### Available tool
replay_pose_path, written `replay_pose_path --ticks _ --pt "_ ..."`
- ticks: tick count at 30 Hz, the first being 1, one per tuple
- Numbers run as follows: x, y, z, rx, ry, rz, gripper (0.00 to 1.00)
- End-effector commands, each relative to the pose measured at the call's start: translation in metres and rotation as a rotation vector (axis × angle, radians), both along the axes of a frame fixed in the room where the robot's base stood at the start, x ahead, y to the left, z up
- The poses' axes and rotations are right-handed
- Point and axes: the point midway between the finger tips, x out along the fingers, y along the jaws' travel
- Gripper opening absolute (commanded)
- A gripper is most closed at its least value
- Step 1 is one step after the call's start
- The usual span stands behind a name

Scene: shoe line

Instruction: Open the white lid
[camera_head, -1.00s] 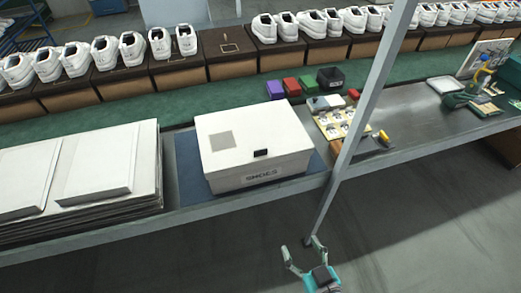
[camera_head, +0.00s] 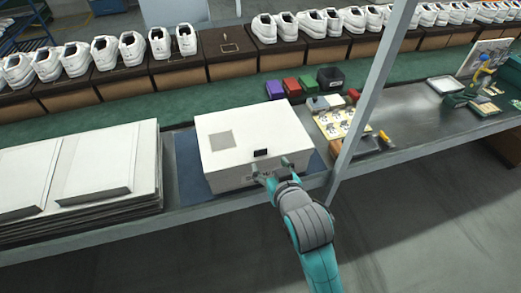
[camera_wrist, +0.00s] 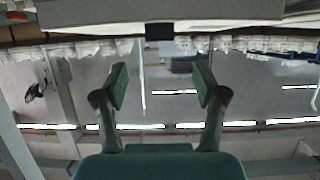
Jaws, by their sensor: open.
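The white lid (camera_head: 240,125) lies shut on the white shoe box (camera_head: 225,183), with a grey square on its top and a black tab (camera_head: 260,152) at its front edge. My gripper (camera_head: 271,168) is open at the front of the box, just below and in front of the tab, and covers part of the printed lettering. In the wrist view, the black tab (camera_wrist: 159,31) shows at the top, centred between my spread fingers (camera_wrist: 160,80) and beyond them. Nothing is between the fingers. I cannot tell whether a finger touches the box.
The box stands on a blue mat (camera_head: 190,165) on the bench. Stacked white panels (camera_head: 95,170) lie to the left. A slanted grey post (camera_head: 365,105) stands close on the right. Small coloured blocks (camera_head: 291,86) sit behind the box. White shoes line the back.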

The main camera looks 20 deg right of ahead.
Motion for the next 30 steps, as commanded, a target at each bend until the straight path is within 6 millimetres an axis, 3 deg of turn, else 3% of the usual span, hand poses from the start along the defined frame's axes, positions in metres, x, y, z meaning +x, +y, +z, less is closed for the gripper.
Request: replay_pose_path --ticks 18,30 --pt "0.085 0.0 -0.035 0.0 -0.002 0.0 0.71" --pt "0.095 0.0 -0.04 0.0 -0.001 0.0 0.71"
